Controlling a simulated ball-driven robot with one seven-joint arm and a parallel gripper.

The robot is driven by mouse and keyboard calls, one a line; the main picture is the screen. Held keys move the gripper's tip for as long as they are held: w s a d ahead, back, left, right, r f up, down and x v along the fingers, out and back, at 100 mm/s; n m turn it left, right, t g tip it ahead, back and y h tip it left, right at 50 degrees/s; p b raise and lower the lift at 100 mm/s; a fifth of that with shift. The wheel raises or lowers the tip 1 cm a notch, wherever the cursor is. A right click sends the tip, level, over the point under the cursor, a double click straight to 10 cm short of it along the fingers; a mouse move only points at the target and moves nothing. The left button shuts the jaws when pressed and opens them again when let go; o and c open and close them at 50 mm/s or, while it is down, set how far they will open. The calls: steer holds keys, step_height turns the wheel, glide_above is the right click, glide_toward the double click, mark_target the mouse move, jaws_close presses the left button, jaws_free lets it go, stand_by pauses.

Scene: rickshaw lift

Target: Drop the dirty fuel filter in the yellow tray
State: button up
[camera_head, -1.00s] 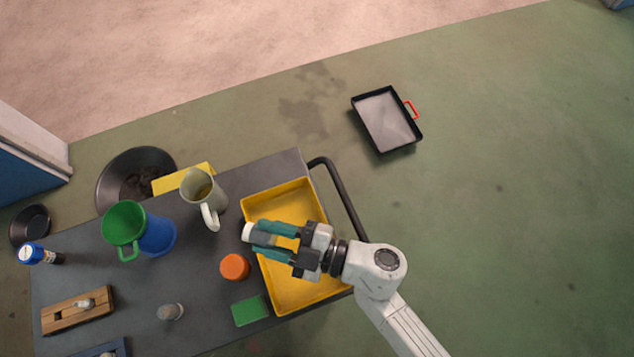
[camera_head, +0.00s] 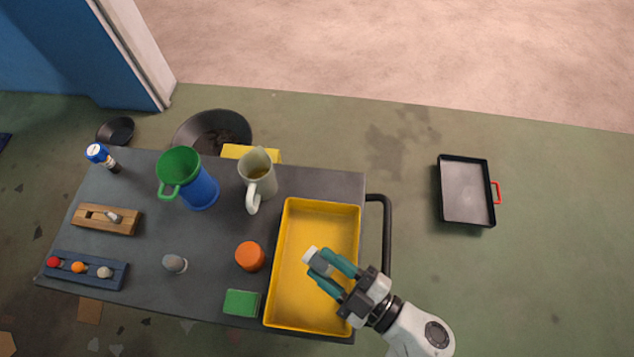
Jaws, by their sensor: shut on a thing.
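My gripper (camera_head: 335,275) is shut on a small fuel filter (camera_head: 315,258), a grey cylinder with a white end. The teal fingers lie along both sides of it and hide part of its body. Gripper and filter are over the yellow tray (camera_head: 352,226), with the filter above the middle of its floor. I cannot tell how high above the floor the filter is. The tray is a shallow rectangular box on the right end of the dark cart top, and nothing else shows in it.
On the cart are an orange lid (camera_head: 250,256), a green block (camera_head: 241,302), a grey rounded piece (camera_head: 175,263), a beige jug (camera_head: 258,178), a blue-green jug (camera_head: 200,192), a bottle (camera_head: 102,157), a wooden block (camera_head: 95,220) and a blue rack (camera_head: 85,280). A black handle (camera_head: 387,235) borders the cart's right end.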

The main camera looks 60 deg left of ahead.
steer(key=shift+f, duration=0.25)
steer(key=o, duration=1.1)
steer(key=shift+b+v, duration=1.45)
steer(key=shift+v, duration=3.95)
steer(key=shift+w, duration=0.1)
